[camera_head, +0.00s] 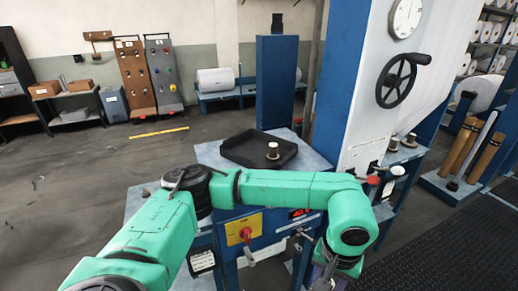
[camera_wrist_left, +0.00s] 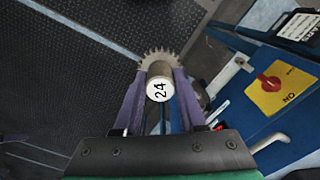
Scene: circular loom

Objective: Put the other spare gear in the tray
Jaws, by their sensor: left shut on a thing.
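My left gripper (camera_wrist_left: 155,105) is shut on a toothed metal gear (camera_wrist_left: 158,59) with a round hub marked "24". In the head view my green left arm reaches across, and its gripper (camera_head: 323,283) is at the bottom, partly cut off and hidden. The gear cannot be made out there. The dark tray (camera_head: 240,149) lies on the blue-grey table behind the arm. One gear with a pale-topped hub (camera_head: 272,151) stands in the tray's right part. The left gripper is in front of and to the right of the tray, apart from it. My right gripper is not in view.
The blue loom frame and a black handwheel (camera_head: 398,80) stand right of the table. Small hubbed pieces (camera_head: 410,140) sit on a ledge there. A yellow switch panel (camera_head: 243,231) is on the table's front. The tray's left part is empty.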

